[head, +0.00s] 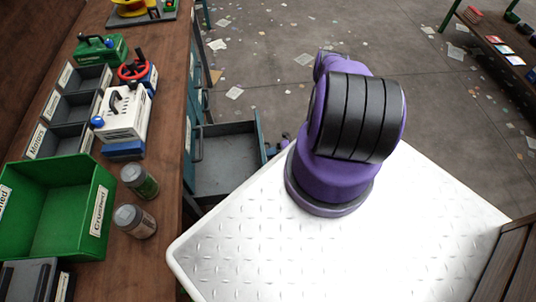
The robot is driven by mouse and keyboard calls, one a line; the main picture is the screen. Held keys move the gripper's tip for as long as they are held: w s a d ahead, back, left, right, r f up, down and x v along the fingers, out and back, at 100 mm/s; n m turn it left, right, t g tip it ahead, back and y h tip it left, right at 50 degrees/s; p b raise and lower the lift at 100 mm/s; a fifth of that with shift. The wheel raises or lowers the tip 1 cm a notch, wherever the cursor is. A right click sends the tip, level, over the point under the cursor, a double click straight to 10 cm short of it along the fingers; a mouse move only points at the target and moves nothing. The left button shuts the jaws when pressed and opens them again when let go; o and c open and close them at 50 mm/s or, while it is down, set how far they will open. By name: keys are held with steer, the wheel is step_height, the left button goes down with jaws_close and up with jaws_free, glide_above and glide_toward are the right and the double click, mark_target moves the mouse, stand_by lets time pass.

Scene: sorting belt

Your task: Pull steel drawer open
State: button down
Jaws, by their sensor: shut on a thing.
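The steel drawer (225,165) stands pulled out from the teal cabinet (192,110) under the wooden bench. Its grey inside shows and looks empty. Its teal front panel (262,140) faces right, towards my arm. A small purple part of my gripper end (283,142) shows just beyond that front, at its outer side. The jaws are shut on the drawer at its front. The fingertips and the handle are too small or hidden to make out.
The bench (165,190) carries a green bin (90,215), grey bins, a white machine (124,112) and two jars (137,180). Scraps of paper lie on the open floor (260,60) beyond. A shelf (490,40) stands at the top right.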

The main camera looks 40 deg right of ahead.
steer(key=c, duration=1.1)
jaws_free()
steer(key=v, duration=1)
steer(key=shift+s+d, duration=0.2)
steer(key=shift+d, duration=0.15)
